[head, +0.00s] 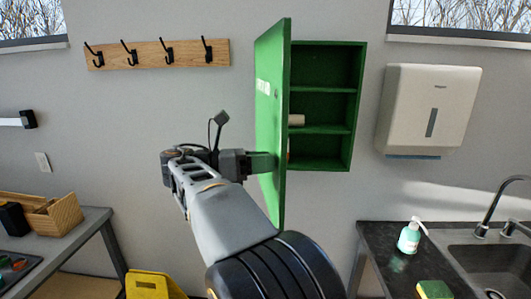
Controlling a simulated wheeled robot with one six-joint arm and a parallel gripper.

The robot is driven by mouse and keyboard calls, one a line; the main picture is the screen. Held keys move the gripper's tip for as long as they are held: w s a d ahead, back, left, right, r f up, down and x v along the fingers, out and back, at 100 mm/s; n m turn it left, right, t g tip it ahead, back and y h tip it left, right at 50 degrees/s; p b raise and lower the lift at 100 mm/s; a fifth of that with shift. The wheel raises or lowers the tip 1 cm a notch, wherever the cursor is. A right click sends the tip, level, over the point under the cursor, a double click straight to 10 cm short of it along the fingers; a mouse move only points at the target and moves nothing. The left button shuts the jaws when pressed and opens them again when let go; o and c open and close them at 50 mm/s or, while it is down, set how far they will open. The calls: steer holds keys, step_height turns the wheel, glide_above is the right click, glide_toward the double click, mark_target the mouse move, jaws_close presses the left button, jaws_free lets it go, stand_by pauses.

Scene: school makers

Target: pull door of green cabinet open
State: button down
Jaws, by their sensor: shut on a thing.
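The green cabinet (358,100) hangs on the wall at the picture's middle. Its door (268,60) is swung out on the left side and stands well open, nearly edge-on to the view. Shelves show inside, with a small pale roll-like thing (296,120) on one of them, partly hidden by the door. My gripper (264,161) is at the outer face of the door, at its lower half, and is shut on the door's handle. The handle itself is mostly hidden by the fingers. My forearm covers the space below and left of the door.
A hook rail (150,54) is on the wall left of the door. A paper towel dispenser (430,105) hangs to the right. Below are a sink counter (385,262) with a soap bottle (409,237), a table (90,222) at left and a yellow thing (150,286) low down.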

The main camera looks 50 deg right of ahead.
steer(key=shift+w+a, duration=0.1)
stand_by(0.3)
steer(key=c, duration=0.7)
jaws_free()
steer(key=shift+c, duration=0.2)
steer(key=shift+r+p, duration=0.1)
steer(key=shift+p, duration=0.3)
